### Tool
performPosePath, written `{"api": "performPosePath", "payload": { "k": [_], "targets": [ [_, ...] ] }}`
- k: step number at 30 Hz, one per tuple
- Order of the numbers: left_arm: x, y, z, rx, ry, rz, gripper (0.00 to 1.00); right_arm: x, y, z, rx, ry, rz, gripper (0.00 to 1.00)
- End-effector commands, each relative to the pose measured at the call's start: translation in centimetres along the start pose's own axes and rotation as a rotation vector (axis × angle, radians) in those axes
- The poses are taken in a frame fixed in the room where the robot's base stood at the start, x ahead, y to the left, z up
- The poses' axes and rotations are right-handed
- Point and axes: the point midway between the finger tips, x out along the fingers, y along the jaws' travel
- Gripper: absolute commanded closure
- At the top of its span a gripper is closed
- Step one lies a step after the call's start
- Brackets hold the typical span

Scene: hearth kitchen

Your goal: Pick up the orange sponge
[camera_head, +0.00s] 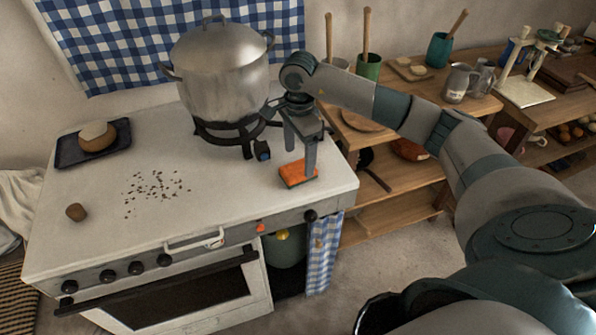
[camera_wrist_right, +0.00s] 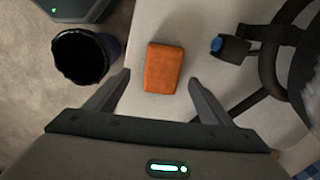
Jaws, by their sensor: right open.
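The orange sponge (camera_head: 297,175) lies on the white stove top, near its right front corner. In the right wrist view the sponge (camera_wrist_right: 163,69) is a textured orange block, seen from above, ahead of and between the fingers. My right gripper (camera_head: 300,162) is open and points down above the sponge. In the wrist view its fingers (camera_wrist_right: 158,85) are spread to either side, apart from the sponge. One finger covers part of the sponge in the head view. My left gripper is not in view.
A large metal pot (camera_head: 222,75) stands on a black burner (camera_head: 228,134) behind the gripper. A dark tray (camera_head: 70,150) with a bread-like item (camera_head: 97,138) and a small brown lump (camera_head: 76,212) are at the left. Dark crumbs (camera_head: 150,190) lie mid-stove.

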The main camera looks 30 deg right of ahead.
Motion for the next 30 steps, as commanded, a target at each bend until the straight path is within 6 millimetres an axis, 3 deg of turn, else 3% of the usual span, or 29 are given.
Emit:
{"api": "performPosePath", "payload": {
  "k": [8,19,30],
  "targets": [
    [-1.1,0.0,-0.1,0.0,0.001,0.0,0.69,0.8,-0.1,0.1,0.001,-0.001,0.003,0.25],
    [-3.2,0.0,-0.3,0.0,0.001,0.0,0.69,4.8,-0.4,0.1,0.0,-0.001,0.002,0.25],
    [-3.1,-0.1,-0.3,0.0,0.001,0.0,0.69,5.2,-0.5,0.1,0.0,0.0,0.0,0.25]
  ]
}}
